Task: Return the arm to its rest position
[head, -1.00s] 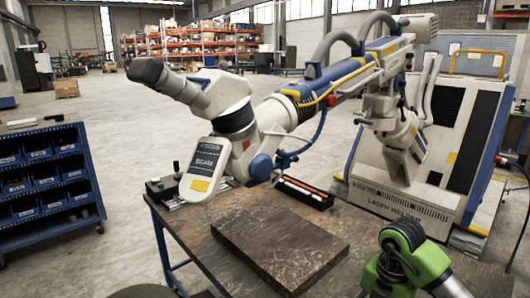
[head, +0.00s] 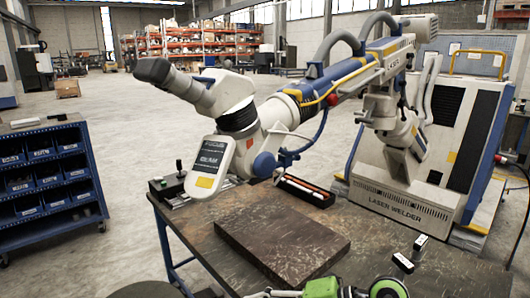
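The microscope arm (head: 345,80) is white with blue and yellow parts. It reaches left from the laser welder (head: 405,195) over the workbench. Its microscope head (head: 235,105) hangs in the air near the bench's far left corner, with the dark eyepiece (head: 152,70) pointing up and left and a white control panel (head: 210,166) below. My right gripper (head: 265,294) is low at the bottom edge, left of my green wrist part, and mostly cut off. It is apart from the microscope arm, and its fingers do not show clearly. My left gripper is not in view.
A dark slab (head: 282,240) lies on the workbench (head: 370,225). A long tray (head: 304,191) and a joystick box (head: 168,184) stand at its back. Two small black-and-white boxes (head: 403,262) (head: 420,243) sit at right. A blue bin cart (head: 45,180) stands left.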

